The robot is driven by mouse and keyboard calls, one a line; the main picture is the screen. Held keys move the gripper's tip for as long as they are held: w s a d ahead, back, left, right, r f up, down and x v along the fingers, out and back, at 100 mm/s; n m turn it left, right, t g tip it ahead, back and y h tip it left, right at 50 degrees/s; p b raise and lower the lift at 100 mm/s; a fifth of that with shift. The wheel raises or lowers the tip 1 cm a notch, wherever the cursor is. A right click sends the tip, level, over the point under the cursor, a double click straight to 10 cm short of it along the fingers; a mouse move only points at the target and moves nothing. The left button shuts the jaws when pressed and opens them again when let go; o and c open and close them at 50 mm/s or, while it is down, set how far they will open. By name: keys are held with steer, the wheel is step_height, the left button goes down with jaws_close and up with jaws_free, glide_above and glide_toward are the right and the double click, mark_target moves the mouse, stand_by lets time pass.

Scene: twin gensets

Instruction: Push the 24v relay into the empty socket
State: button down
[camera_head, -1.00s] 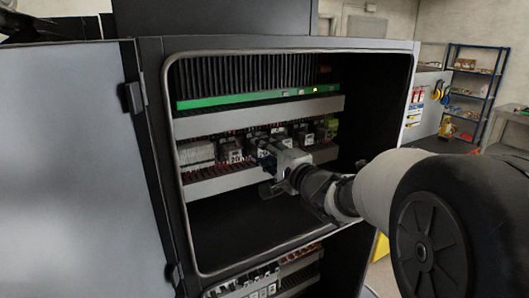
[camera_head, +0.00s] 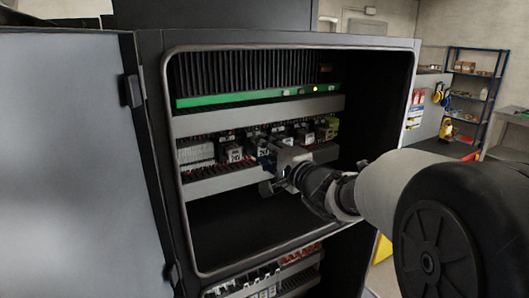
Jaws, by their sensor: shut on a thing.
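My gripper (camera_head: 272,166) reaches into the open cabinet from the right, with its fingertips at the middle row of relays and sockets. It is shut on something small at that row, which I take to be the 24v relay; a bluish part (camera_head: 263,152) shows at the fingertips. The gripper body hides most of it. The empty socket cannot be made out and is likely behind the gripper. I cannot tell whether the relay touches the socket.
Other relays (camera_head: 234,154) stand left of my gripper, and more components (camera_head: 325,131) stand to its right. Slotted ducts (camera_head: 225,180) run below and above the row. The cabinet frame (camera_head: 420,60) surrounds the opening; its door (camera_head: 65,160) stands open at left.

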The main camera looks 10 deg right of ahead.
steer(key=shift+w, duration=0.15)
stand_by(0.5)
steer(key=c, duration=1.2)
jaws_free()
